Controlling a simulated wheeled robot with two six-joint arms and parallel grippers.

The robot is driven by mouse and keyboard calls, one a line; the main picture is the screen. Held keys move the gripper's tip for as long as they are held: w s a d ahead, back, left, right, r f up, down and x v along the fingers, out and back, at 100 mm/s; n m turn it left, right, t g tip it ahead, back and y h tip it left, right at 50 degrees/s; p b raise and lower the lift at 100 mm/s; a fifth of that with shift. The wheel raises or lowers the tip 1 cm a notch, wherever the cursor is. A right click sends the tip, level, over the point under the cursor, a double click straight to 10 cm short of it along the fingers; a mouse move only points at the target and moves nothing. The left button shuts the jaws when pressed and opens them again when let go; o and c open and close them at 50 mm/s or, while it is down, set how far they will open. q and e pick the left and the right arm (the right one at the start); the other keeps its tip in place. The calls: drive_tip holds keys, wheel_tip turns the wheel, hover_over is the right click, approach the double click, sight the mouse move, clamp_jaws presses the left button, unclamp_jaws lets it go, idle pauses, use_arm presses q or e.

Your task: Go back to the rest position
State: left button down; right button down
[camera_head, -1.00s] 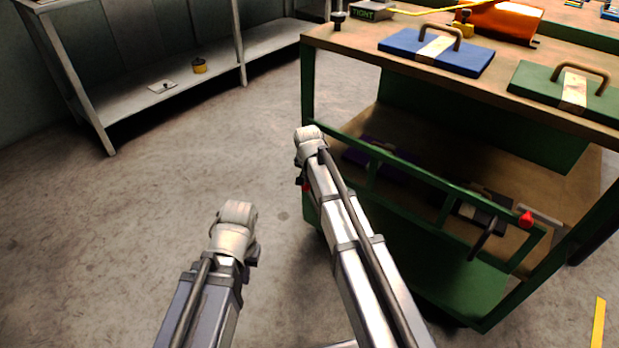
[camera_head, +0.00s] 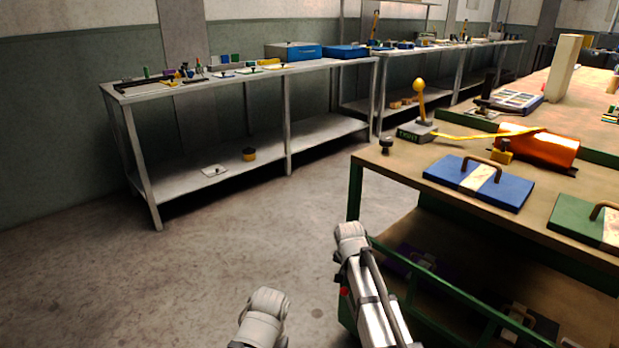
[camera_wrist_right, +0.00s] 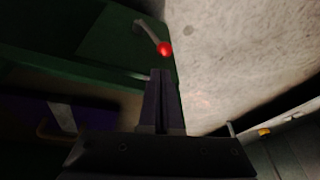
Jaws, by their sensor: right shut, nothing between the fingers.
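My right gripper shows in the right wrist view (camera_wrist_right: 161,98). Its two dark fingers are together with nothing between them. In the head view my right arm comes up from the bottom beside the green cart's near left corner, and its fingers are hard to make out there. My left arm shows only as a rounded pale joint at the bottom edge of the head view; its gripper is not in sight. A red knob (camera_wrist_right: 164,48) on a lever shows past my right fingertips and appears apart from them.
The cart's top (camera_head: 405,166) carries a blue plate (camera_head: 450,175) with a handle, a green plate (camera_head: 575,218) and an orange roll (camera_head: 540,148). A grey bench (camera_head: 140,95) with small items stands along the wall. The floor (camera_head: 150,285) left of the arms is clear.

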drive_tip(key=s+a+n+g, duration=0.1)
drive_tip(key=s+a+n, duration=0.25)
drive_tip(key=s, duration=0.55)
drive_tip(key=s+a+f+n+g, duration=0.1)
drive_tip(key=s+a+n, duration=0.25)
drive_tip(key=s, duration=0.55)
drive_tip(key=s+a+n+g, duration=0.2)
drive_tip(key=s+a+n, duration=0.15)
drive_tip(key=s, duration=0.45)
wheel_tip(320, 180, up, 38)
drive_tip(key=a+p, duration=0.1)
drive_tip(key=p, duration=3.6)
drive_tip(key=shift+s+a+f+p, duration=0.15)
drive_tip(key=shift+s+p, duration=0.2)
drive_tip(key=shift+s, duration=0.05)
